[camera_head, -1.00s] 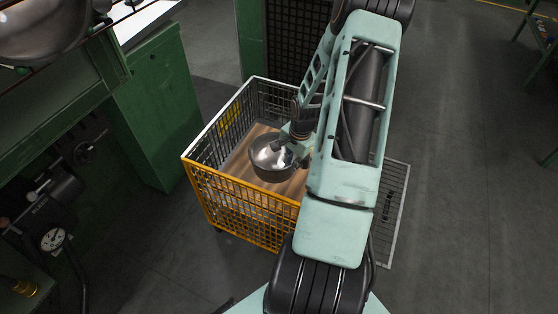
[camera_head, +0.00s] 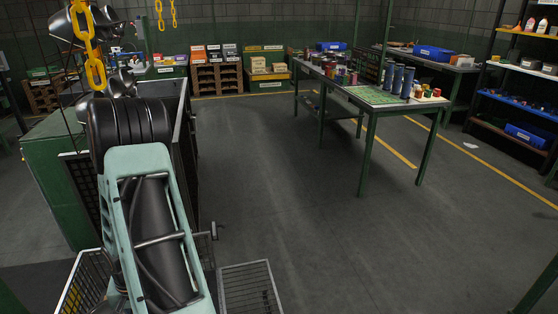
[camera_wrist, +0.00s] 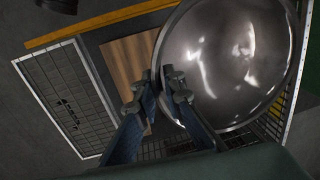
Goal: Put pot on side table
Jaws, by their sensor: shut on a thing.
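The pot (camera_wrist: 228,62) is a shiny metal bowl shape, filling the upper right of the wrist view. My gripper (camera_wrist: 163,80) is shut on the pot's near left rim, one finger on each side of the wall. The pot is over a wire crate with a wooden floor (camera_wrist: 128,65); the gap beneath it is hard to judge. In the head view the pot and my gripper are out of sight. A green-legged table (camera_head: 367,150) stands right of centre there; I cannot tell whether it is the side table.
The crate's wire edge (camera_head: 68,290) shows at the lower left, with a flat grille (camera_head: 248,288) beside it. A green cabinet (camera_head: 45,165) stands left, near hanging yellow chains (camera_head: 95,72). Shelves (camera_head: 525,100) stand at the right. The middle floor is open.

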